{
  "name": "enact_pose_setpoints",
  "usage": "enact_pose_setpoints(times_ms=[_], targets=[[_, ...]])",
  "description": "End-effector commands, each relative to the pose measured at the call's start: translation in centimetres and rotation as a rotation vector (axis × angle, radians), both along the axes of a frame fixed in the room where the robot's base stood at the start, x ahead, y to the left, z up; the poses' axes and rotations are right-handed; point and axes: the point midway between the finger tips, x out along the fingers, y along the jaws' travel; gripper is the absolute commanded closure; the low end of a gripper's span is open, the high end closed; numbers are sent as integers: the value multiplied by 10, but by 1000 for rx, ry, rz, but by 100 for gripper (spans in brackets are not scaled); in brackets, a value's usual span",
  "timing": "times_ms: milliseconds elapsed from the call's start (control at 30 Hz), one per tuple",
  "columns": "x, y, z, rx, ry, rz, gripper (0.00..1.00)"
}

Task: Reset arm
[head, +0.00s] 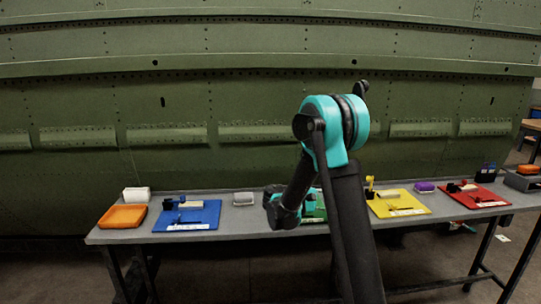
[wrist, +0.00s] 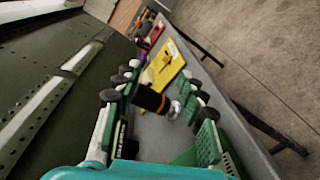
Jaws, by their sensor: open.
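My arm (head: 335,125), teal and black, rises in the middle of the head view and bends down over the workbench (head: 260,219). In the wrist view my gripper (wrist: 161,88) is open, its two fingers apart on the left and right over the bench. A black cylindrical item with an orange band and a silvery tip (wrist: 172,108) shows between the fingers; I cannot tell whether it touches either one. In the head view the gripper's fingers cannot be made out. The green mat (head: 318,212) is mostly hidden behind my arm.
Blue (head: 200,217), yellow (head: 415,208) and red (head: 487,198) mats with tools lie along the bench. An orange tray (head: 122,216) and a white bin (head: 136,194) stand at left, a grey box (head: 243,198) near the middle. The green riveted fuselage wall (head: 200,100) stands behind.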

Motion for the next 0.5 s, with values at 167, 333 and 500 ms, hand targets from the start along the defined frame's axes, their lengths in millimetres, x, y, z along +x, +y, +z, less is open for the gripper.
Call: enact_pose_setpoints(times_ms=[167,333,500], targets=[[-12,-13,-5,82,2,10,60],[-29,-27,-15,197,-1,21,60],[-60,-40,-33,377,-22,30,60]])
